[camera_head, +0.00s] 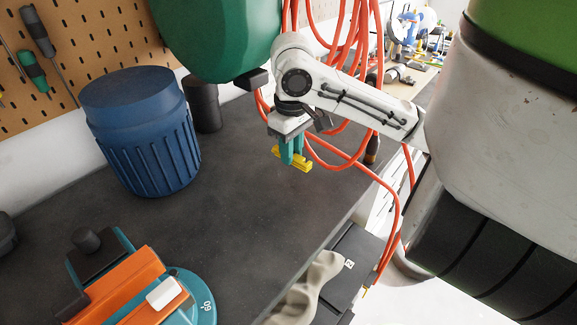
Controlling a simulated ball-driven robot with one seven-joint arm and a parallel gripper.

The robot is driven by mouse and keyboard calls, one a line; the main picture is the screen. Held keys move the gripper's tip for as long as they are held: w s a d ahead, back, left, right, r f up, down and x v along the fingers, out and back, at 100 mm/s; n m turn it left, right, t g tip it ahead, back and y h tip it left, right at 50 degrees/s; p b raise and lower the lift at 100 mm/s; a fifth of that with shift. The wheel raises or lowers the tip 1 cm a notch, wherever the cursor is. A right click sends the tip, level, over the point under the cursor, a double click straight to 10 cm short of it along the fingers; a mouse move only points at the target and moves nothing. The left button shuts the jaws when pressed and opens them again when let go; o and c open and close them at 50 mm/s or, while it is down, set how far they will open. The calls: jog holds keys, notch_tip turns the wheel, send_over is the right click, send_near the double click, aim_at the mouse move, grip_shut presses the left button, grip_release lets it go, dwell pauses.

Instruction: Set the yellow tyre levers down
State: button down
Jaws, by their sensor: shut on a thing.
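The yellow tyre levers (297,163) show as a short yellow piece at the tips of my gripper (292,153). My gripper points down with teal fingers shut on them. They are over the dark bench top (250,205), near its far right part. I cannot tell whether the levers touch the surface or hang just above it. The fingers hide the middle of the levers.
A blue ribbed container (143,135) stands at the left, with a dark cylinder (204,104) behind it. An orange and teal tool (135,290) sits at the front left. Orange cables (385,215) hang around my arm and over the bench's right edge. The middle of the bench is clear.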

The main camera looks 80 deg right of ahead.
aim_at(291, 181)
jog(key=shift+f+b, duration=0.5)
jog(key=shift+f, duration=2.85)
jog(key=shift+f, duration=0.15)
jog(key=c, duration=0.9)
grip_release()
jog(key=shift+c, duration=0.2)
